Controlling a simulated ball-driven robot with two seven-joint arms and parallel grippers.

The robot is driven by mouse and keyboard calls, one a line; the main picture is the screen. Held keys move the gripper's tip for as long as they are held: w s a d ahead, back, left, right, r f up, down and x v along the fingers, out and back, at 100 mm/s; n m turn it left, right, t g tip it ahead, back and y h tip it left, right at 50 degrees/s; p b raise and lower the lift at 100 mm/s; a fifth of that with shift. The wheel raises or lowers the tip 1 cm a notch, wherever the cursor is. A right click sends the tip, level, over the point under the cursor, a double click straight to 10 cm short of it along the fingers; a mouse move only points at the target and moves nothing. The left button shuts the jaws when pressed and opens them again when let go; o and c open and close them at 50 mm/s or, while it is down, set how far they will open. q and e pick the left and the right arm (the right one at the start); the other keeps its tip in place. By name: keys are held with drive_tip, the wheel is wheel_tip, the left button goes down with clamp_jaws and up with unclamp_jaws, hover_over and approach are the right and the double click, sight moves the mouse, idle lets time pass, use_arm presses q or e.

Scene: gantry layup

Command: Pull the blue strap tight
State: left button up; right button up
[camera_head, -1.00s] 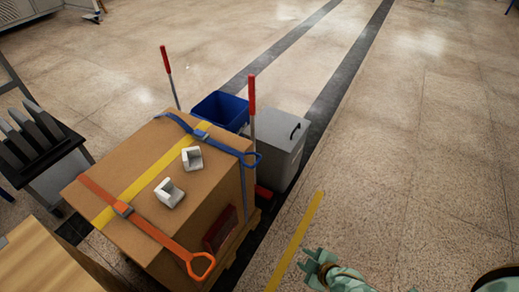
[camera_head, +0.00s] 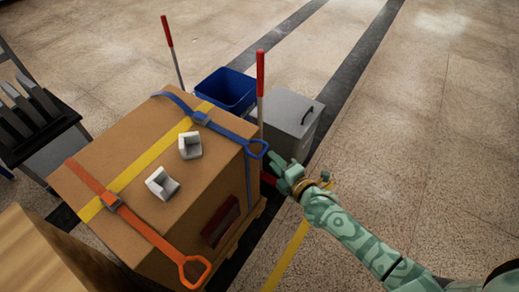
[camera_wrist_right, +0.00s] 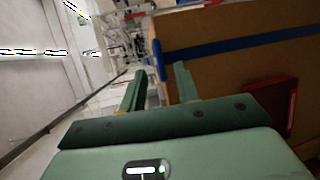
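The blue strap (camera_head: 224,127) runs across the far part of the cardboard box top, through a buckle (camera_head: 200,118), to a blue pull loop (camera_head: 259,149) beyond the box's right edge. My right gripper (camera_head: 276,166) is just right of and below the loop, apart from it as far as I can tell. In the right wrist view its two green fingers (camera_wrist_right: 157,90) are open with a clear gap. The blue strap (camera_wrist_right: 235,43) shows there across the box side, its end near the fingertips. My left gripper is out of view.
An orange strap (camera_head: 145,230) and a yellow strap (camera_head: 130,172) also cross the box (camera_head: 90,158). Two white corner pieces (camera_head: 190,146) lie on top. A red-topped pole (camera_head: 260,85), blue bin (camera_head: 228,88) and grey bin (camera_head: 290,125) stand behind. Floor at right is clear.

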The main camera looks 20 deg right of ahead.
sight(263, 151)
drive_tip(key=b+x, duration=0.1)
drive_tip(key=x, duration=0.2)
drive_tip(key=b+x, duration=0.1)
drive_tip(key=x, duration=0.3)
drive_tip(key=shift+f+b, duration=0.25)
drive_tip(key=shift+b, duration=0.1)
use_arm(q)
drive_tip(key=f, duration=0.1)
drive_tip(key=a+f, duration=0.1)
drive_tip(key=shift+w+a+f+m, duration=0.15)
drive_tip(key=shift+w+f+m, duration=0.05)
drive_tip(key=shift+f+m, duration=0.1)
use_arm(e)
drive_tip(key=shift+w+a+r, duration=0.1)
drive_tip(key=shift+w+a, duration=0.05)
drive_tip(key=shift+w, duration=0.4)
